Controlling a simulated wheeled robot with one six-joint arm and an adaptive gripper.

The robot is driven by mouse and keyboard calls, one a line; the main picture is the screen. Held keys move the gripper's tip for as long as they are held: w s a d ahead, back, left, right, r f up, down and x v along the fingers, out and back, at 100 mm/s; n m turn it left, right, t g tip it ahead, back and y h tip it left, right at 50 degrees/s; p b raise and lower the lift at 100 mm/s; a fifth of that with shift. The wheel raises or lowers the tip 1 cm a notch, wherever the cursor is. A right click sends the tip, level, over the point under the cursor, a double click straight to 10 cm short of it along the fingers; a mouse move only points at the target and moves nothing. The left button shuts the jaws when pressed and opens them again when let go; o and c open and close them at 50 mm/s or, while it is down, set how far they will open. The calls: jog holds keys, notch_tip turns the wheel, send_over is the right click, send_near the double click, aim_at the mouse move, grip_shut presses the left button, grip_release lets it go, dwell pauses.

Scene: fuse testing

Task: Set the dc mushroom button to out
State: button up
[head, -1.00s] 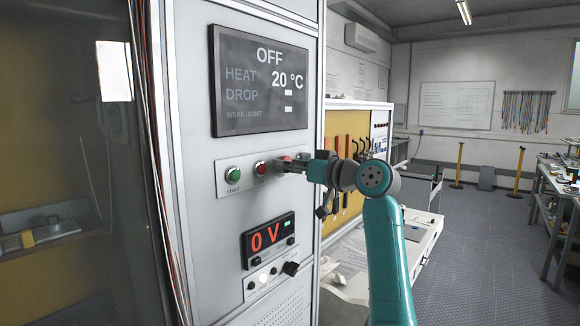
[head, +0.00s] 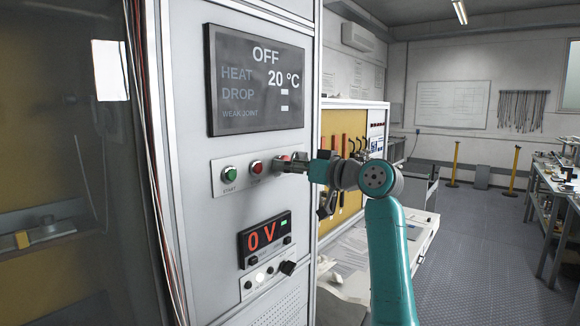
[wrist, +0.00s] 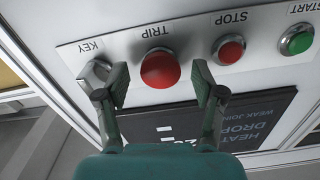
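The red mushroom button (wrist: 160,68), labelled TRIP, is on the panel in the wrist view. It is the widest of the buttons, with a domed head. My gripper (wrist: 162,85) is open, one finger on each side of the button, and gaps show between fingers and button. In the head view the button (head: 285,158) is partly hidden behind my gripper (head: 289,166), which points at the panel from the right. I cannot tell whether the button is in or out.
A red STOP button (wrist: 228,50) and a green START button (wrist: 297,40) sit beside it; a KEY switch (wrist: 94,73) is near the other finger. The status screen (head: 258,80) reads OFF, 20 °C. The voltage display (head: 264,236) reads 0 V.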

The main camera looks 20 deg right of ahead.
jog(key=v, duration=1.2)
dwell(0.3)
